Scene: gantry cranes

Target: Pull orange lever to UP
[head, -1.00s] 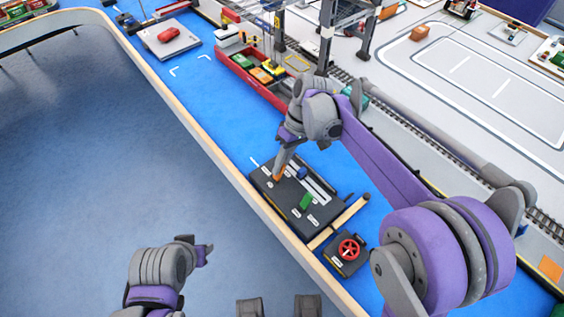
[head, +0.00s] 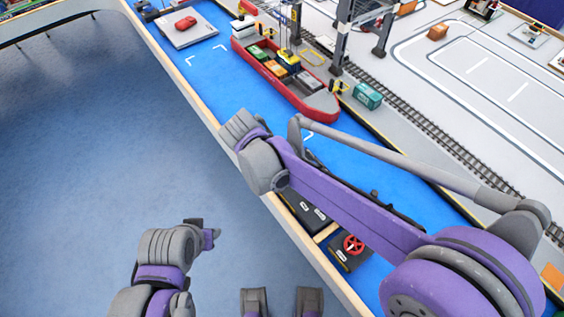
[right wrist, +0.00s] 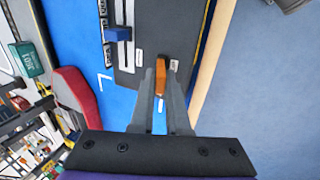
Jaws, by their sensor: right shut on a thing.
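The orange lever (right wrist: 161,77) stands on the dark control panel (right wrist: 150,25) in the right wrist view. My right gripper (right wrist: 161,92) is shut on it, a finger on each side. A white label (right wrist: 174,65) lies beside the lever. In the head view my right arm hides the lever, the right fingertips and most of the panel (head: 312,213). My left gripper (head: 210,236) hangs over the floor, away from the panel; I cannot tell whether it is open.
A blue lever (right wrist: 117,34) sits in a slot on the same panel. A red handwheel (head: 353,244) is on a box beside the panel. A red ship (head: 285,85) floats on the blue surface. The wooden table edge (head: 208,112) runs close by the panel.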

